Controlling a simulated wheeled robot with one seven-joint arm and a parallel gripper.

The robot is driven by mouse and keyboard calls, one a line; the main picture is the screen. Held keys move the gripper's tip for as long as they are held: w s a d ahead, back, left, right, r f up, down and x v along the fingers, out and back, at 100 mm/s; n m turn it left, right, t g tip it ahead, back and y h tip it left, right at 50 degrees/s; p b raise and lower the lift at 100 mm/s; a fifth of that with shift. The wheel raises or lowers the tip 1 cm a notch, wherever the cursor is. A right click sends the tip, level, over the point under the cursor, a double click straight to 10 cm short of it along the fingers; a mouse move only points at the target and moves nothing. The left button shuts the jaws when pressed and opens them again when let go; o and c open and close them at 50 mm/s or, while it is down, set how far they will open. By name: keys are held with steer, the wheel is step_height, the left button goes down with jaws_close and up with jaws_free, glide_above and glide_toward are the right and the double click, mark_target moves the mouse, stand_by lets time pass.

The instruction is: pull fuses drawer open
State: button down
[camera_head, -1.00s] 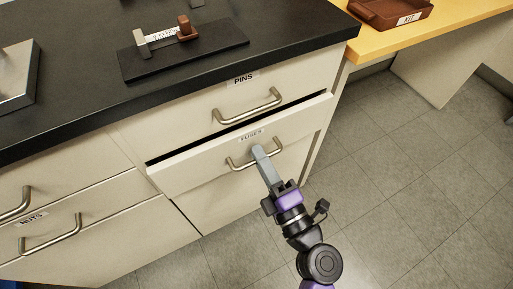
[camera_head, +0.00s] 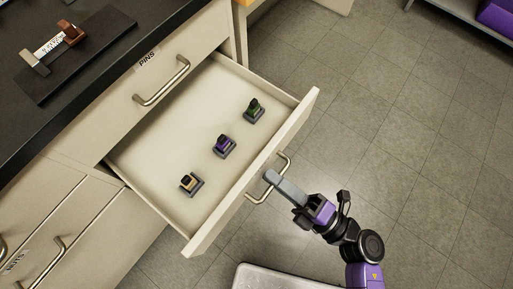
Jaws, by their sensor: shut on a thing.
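The fuses drawer (camera_head: 254,172) stands pulled well out of the cabinet, below the drawer labelled PINS. Its label is out of sight from this angle. My gripper (camera_head: 270,178) is shut on the metal bar handle (camera_head: 283,168) on the drawer's front. Inside the drawer lie three small fuse-like parts on grey bases: a yellow one (camera_head: 190,183), a purple one (camera_head: 224,146) and a green one (camera_head: 253,111), spaced in a row.
The PINS drawer (camera_head: 185,50) is shut above. A black countertop (camera_head: 100,90) carries a dark board (camera_head: 90,50) with a small fixture. Other shut drawers are at lower left. Open tiled floor (camera_head: 400,120) lies to the right. A pale flat surface (camera_head: 280,277) shows at the bottom edge.

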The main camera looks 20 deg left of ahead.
steer(key=shift+r+v, duration=0.2)
steer(key=shift+v, duration=0.95)
steer(key=c, duration=1.8)
jaws_free()
steer(key=shift+d, duration=0.15)
steer(key=v, duration=0.7)
steer(key=shift+s+d, duration=0.15)
steer(key=shift+d, duration=0.15)
steer(key=shift+f, duration=0.1)
